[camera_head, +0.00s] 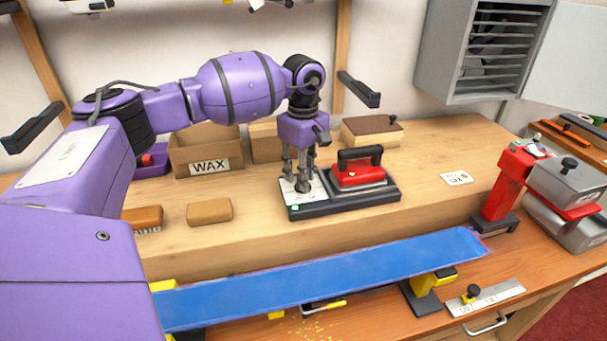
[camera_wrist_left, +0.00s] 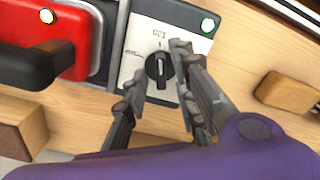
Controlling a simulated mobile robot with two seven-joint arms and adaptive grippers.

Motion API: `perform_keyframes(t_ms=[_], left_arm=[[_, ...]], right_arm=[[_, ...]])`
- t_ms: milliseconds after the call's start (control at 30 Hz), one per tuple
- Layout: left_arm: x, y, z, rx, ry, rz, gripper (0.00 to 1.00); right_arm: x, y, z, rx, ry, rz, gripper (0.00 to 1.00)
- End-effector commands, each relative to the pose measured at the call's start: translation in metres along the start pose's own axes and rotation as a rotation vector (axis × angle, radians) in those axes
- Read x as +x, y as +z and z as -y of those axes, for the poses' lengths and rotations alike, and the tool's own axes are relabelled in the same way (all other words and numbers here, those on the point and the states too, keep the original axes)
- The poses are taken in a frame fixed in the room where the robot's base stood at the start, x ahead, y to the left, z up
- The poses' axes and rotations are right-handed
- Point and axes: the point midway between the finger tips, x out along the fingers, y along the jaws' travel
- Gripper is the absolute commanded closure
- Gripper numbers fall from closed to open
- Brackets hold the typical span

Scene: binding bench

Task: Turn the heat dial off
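The heat dial (camera_wrist_left: 160,66) is a round black knob with a pale pointer line, on the light panel of a dark base (camera_head: 350,203). A green lamp (camera_wrist_left: 208,25) on the panel is lit. A red iron with a black handle (camera_head: 360,170) rests on the same base, right of the panel in the head view. My left gripper (camera_head: 302,182) points down over the panel. In the left wrist view its fingers (camera_wrist_left: 160,75) are apart, one on each side of the dial; I cannot tell whether they touch it. The right gripper is not seen.
A WAX box (camera_head: 206,150) stands behind on the left. A tan block (camera_head: 209,211) and a brush (camera_head: 143,218) lie left of the base. A long blue strip (camera_head: 330,283) runs along the front. A red clamp (camera_head: 502,185) stands right; the wood between is mostly clear.

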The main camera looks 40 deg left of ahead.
Motion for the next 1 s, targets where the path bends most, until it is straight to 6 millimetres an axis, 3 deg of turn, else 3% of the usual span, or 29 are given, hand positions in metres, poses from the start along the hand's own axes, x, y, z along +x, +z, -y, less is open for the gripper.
perform_keyframes(t_ms=[367,600,1000], left_arm=[[0.0093,0.0001,0.0000,0.000,0.001,0.000,0.75],[0.0090,0.0001,-0.0003,0.000,0.002,0.000,1.00],[0.0072,-0.0001,-0.0014,-0.036,0.006,0.000,1.00]], right_arm=[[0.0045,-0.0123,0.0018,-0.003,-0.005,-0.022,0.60],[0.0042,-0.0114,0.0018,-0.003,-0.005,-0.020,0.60],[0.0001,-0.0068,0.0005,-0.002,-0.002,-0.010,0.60]])
